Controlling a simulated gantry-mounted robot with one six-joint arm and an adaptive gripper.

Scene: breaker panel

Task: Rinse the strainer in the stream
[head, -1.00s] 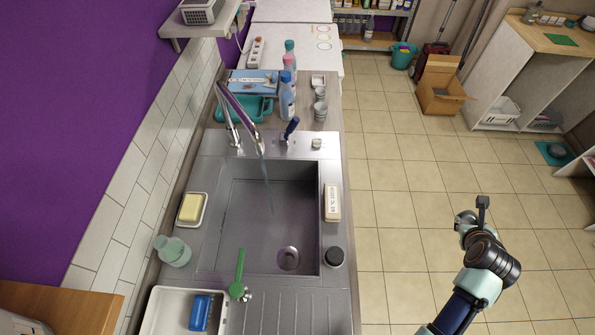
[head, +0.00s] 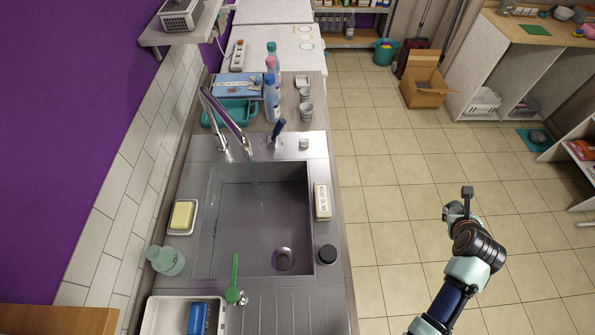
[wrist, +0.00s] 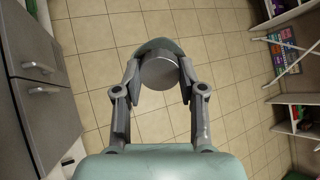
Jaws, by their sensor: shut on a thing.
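My gripper (wrist: 158,88) is shut on a grey, round, short cylinder, which looks like the strainer (wrist: 158,71). Its flat end faces the wrist camera and a paler rounded part shows behind it. In the head view my gripper (head: 455,211) is over the tiled floor, to the right of the counter and apart from the sink. What it holds is hard to make out there. The tap (head: 226,115) arches over the grey sink basin (head: 235,215). A thin stream of water (head: 256,188) falls from it into the basin. The round drain (head: 284,259) is at the basin's near right.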

